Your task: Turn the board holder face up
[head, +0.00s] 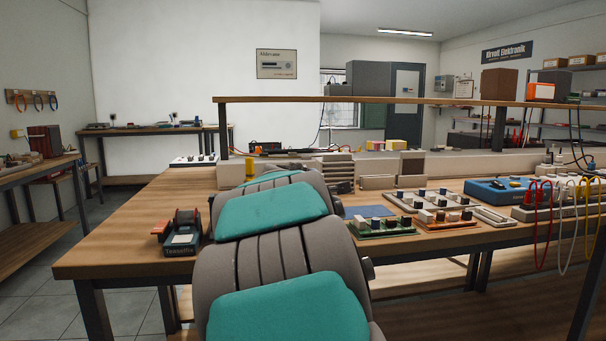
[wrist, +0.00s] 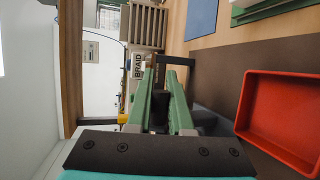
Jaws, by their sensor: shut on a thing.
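In the wrist view, two long green fingers of my gripper (wrist: 161,75) reach out from a dark plate with screws. They are close together, shut on a dark, narrow piece that seems to be the board holder (wrist: 176,61). Its dark bar sticks out past the fingertips and bends at the right end. Most of it is hidden between and behind the fingers, so I cannot tell which way its face points. In the head view my own arm hides the gripper and the holder.
A red open tray (wrist: 245,112) lies on a brown mat (wrist: 213,85) right of the gripper in the wrist view. A grey slatted unit (wrist: 147,25) and a box marked BRAID (wrist: 138,66) are close by. In the head view, a tape dispenser (head: 182,236) stands on the workbench (head: 130,236).

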